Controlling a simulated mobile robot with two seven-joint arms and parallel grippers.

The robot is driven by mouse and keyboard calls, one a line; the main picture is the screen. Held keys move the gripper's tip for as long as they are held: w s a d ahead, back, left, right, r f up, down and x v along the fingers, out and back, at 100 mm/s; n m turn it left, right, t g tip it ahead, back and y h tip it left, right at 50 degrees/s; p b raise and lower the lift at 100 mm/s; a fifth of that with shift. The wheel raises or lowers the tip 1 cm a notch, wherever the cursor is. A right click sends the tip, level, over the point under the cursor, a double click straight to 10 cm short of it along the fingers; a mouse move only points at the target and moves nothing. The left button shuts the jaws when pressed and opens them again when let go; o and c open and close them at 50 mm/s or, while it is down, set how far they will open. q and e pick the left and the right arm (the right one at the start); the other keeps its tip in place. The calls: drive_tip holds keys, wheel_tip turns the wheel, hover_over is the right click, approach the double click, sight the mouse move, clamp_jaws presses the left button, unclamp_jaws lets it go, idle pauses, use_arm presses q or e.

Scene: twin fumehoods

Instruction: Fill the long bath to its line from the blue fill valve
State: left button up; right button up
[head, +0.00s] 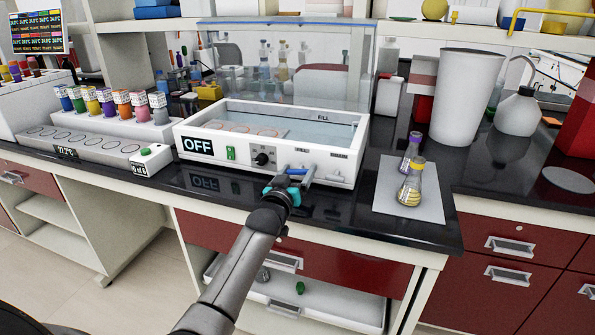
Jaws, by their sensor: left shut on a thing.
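The long bath (350,165) is a white tank on the black bench, with its clear lid raised behind. Bluish water seems to show inside; its level against the "FILL" mark (323,117) on the inner back wall is too small to judge. The front has an "OFF" display (198,146), a green switch and a black knob. The blue fill valve (304,171) is at the lower front, below a "FILL" label. My left gripper (287,184) is shut at the valve, apparently on its blue handle, and hides part of it. My right gripper is not in view.
A heating block (80,151) and a rack of colour-capped vials stand left of the bath. Two small flasks (410,185) stand on a white mat (390,200) at right, near a tall white bin (465,95). An open drawer or shelf (330,305) shows below.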

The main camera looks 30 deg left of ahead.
use_arm(q)
drive_tip(key=shift+m+p, duration=0.3)
drive_tip(key=shift+m, duration=1)
drive_tip(key=o, duration=1)
drive_tip(key=shift+o, duration=1.2)
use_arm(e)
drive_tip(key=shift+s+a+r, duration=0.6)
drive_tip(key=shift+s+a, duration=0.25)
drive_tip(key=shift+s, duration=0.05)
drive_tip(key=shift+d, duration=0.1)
